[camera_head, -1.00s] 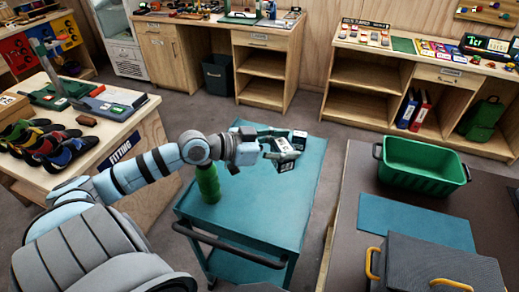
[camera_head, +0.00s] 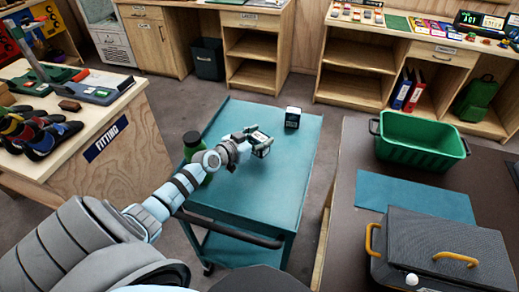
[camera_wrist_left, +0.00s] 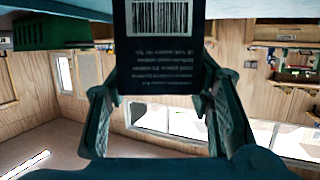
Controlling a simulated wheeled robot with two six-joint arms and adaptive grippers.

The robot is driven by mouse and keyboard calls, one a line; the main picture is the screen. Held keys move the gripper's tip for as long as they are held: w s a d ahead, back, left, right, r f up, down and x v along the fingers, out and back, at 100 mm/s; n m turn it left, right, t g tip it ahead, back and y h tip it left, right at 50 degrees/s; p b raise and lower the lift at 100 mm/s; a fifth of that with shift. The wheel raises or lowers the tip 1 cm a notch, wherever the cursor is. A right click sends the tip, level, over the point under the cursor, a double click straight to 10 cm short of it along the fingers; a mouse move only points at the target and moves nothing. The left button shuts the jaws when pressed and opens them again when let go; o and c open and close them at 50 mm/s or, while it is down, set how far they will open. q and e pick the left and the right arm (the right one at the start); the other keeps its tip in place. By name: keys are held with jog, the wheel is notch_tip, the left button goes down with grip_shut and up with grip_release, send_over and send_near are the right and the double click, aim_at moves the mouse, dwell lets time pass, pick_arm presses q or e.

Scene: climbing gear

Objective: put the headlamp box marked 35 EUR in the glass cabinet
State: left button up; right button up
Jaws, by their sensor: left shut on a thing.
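My left gripper (camera_head: 256,140) is shut on a small dark box with a white face (camera_head: 263,150), held over the teal cart top (camera_head: 262,195). In the left wrist view the gripper (camera_wrist_left: 158,88) has a finger on each side of the dark box (camera_wrist_left: 165,75). That side shows a barcode and upside-down small print. A second small dark box (camera_head: 292,117) stands on the cart beyond the gripper. I cannot read a price on either box. A white cabinet (camera_head: 112,40) at the back left is cut off by the top edge; I cannot tell whether it is the glass cabinet. My right gripper is out of view.
The fitting table (camera_head: 130,150) with shoes is left. A green crate (camera_head: 420,142), a blue mat (camera_head: 415,208) and a dark case (camera_head: 440,245) are on the right table. Floor lies behind the cart.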

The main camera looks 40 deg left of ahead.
pick_arm(q)
jog(key=shift+f+b, duration=0.7)
jog(key=shift+f, duration=0.9)
jog(key=o, duration=1.4)
jog(key=shift+s+r, duration=0.1)
jog(key=shift+c, duration=0.2)
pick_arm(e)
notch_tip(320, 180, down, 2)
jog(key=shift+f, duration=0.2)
